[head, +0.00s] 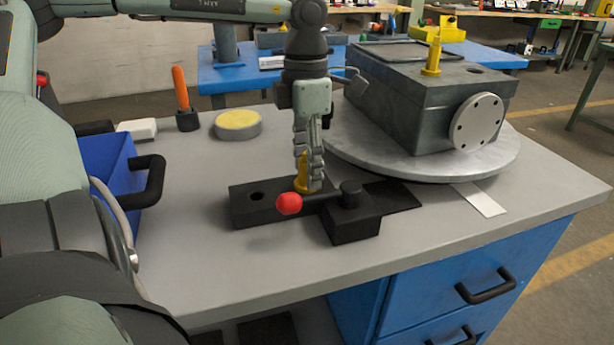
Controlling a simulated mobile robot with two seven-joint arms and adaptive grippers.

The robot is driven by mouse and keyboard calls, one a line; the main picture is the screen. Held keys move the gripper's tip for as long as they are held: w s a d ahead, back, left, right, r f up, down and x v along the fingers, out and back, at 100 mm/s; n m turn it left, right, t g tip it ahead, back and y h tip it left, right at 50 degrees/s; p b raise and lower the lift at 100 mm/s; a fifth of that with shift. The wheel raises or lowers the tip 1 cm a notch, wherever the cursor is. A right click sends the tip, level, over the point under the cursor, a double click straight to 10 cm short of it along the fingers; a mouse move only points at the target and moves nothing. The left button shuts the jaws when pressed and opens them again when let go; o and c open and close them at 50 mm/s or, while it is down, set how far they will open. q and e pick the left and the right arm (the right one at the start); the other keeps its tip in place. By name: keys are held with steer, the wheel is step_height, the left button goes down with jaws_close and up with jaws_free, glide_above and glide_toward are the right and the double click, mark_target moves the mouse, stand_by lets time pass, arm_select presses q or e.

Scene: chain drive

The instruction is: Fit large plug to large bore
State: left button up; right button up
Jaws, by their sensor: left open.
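A yellow plug (302,176) stands upright in a black holder block (244,208) on the grey workbench. The block also has an empty round hole to the left of the plug. My left gripper (309,182) points straight down at the plug, its fingers open around or just in front of it. The fingers hide part of the plug, and I cannot tell whether they touch it. A dark grey housing (400,108) sits on a round turntable (345,150). A dark bore (475,70) shows in its top, and a yellow part (432,62) stands upright to its left. My right gripper is not in view.
A black clamp block (352,222) with a red-knobbed lever (289,204) is close in front of the gripper. A blue bin (118,180), an orange-handled tool (181,90) and a round yellow-topped pad (237,123) are left. The bench's front right is mostly clear.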

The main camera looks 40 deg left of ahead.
arm_select(q)
steer(key=shift+c, duration=0.3)
jaws_close()
steer(key=shift+r, duration=0.2)
